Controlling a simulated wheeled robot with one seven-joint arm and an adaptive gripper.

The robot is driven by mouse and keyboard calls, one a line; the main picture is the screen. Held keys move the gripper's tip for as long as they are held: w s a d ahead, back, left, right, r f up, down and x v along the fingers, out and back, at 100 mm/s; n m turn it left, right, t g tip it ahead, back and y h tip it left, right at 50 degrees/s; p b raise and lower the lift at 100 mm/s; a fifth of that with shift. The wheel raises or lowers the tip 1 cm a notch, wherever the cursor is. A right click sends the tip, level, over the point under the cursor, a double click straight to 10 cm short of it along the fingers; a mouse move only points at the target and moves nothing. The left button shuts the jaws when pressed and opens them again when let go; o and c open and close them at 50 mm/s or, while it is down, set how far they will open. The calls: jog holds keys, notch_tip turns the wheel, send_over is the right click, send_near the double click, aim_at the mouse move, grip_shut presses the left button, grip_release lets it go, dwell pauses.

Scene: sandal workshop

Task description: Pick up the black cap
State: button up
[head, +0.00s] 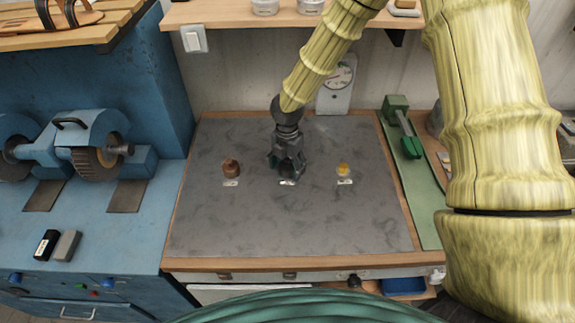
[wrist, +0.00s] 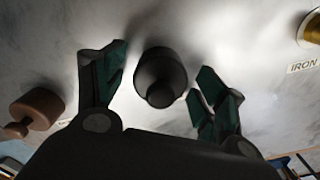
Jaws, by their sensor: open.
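The black cap (wrist: 160,75) is a dark, round, knobbed piece standing on the grey mat in the wrist view. My gripper (head: 289,170) is low over the middle of the mat, pointing down. A gap shows between the cap and each finger. In the head view the fingers largely hide the cap, and I cannot clearly tell it from them.
A brown cap (head: 231,167) stands left of my gripper and a yellow piece (head: 343,169) stands right. Small labels lie by them; one reads IRON (wrist: 302,65). The grey mat (head: 290,225) is clear in front. A green clamp-like tool (head: 404,130) lies at the right.

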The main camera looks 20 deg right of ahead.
aim_at(287, 160)
jog(key=shift+c, duration=0.5)
jog(key=c, duration=0.9)
jog(key=shift+r+b, duration=0.95)
jog(key=shift+r, duration=0.6)
jog(key=s+a+b, duration=0.1)
jog(key=s+a, duration=0.2)
jog(key=s+a+r+b, duration=0.1)
jog(key=s+a+b, duration=0.1)
jog(key=s+a, duration=0.2)
jog(key=s+a+b, duration=0.2)
jog(key=s+a, duration=0.1)
jog(key=a, duration=0.1)
jog(key=shift+s+a+r, duration=0.15)
jog(key=shift+a+r, duration=0.1)
jog(key=shift+r, duration=0.15)
jog(key=shift+s+a+r, duration=0.2)
jog(key=shift+r, duration=0.3)
jog(key=shift+r+p, duration=1.6)
jog(key=shift+p, duration=0.4)
